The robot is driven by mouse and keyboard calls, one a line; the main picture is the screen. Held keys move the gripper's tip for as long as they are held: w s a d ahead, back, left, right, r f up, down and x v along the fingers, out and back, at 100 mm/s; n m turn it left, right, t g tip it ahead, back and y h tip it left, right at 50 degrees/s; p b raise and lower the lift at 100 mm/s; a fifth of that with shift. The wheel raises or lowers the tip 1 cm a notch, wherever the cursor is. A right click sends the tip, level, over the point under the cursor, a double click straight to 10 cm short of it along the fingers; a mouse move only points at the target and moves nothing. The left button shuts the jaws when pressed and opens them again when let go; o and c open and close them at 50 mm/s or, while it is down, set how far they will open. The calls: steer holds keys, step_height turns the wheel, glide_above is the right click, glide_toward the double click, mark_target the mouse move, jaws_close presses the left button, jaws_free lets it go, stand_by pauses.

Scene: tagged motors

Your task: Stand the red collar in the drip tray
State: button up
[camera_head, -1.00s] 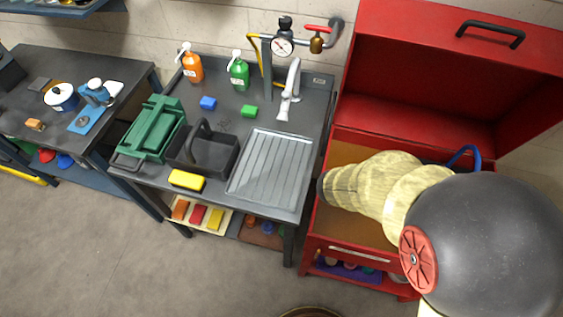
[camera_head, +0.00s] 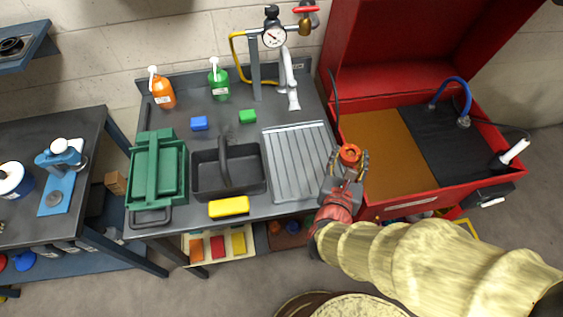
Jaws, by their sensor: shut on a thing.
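The red collar (camera_head: 350,154) is an orange-red ring-shaped piece between the fingertips of my gripper (camera_head: 346,166). My gripper is shut on it and holds it over the gap between the right edge of the drip tray and the red cabinet. The drip tray (camera_head: 297,160) is a grey ribbed tray on the right part of the dark bench. Its surface looks empty.
A black caddy (camera_head: 257,182), a green toolbox (camera_head: 157,170) and a yellow block (camera_head: 229,207) stand left of the tray. A tap (camera_head: 290,85) and a gauge (camera_head: 274,37) rise behind it. The open red cabinet (camera_head: 440,192) is at the right.

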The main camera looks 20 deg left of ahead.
steer(key=w+a+f+b, duration=0.25)
steer(key=a+f, duration=0.25)
steer(key=a, duration=0.5)
steer(key=b, duration=0.2)
glide_above(300, 165)
step_height(300, 165, down, 5)
steer(key=shift+d+r, duration=0.1)
steer(key=shift+d, duration=0.05)
steer(key=shift+a+f+b, duration=0.15)
steer(key=shift+f+b, duration=0.25)
steer(key=shift+f, duration=0.5)
steer(key=shift+a+f+b, duration=0.1)
steer(key=shift+f+b, duration=0.25)
steer(key=shift+f, duration=0.5)
steer(key=shift+f, duration=0.1)
steer(key=shift+f, duration=0.15)
steer(key=o, duration=1.5)
steer(key=shift+c, duration=0.2)
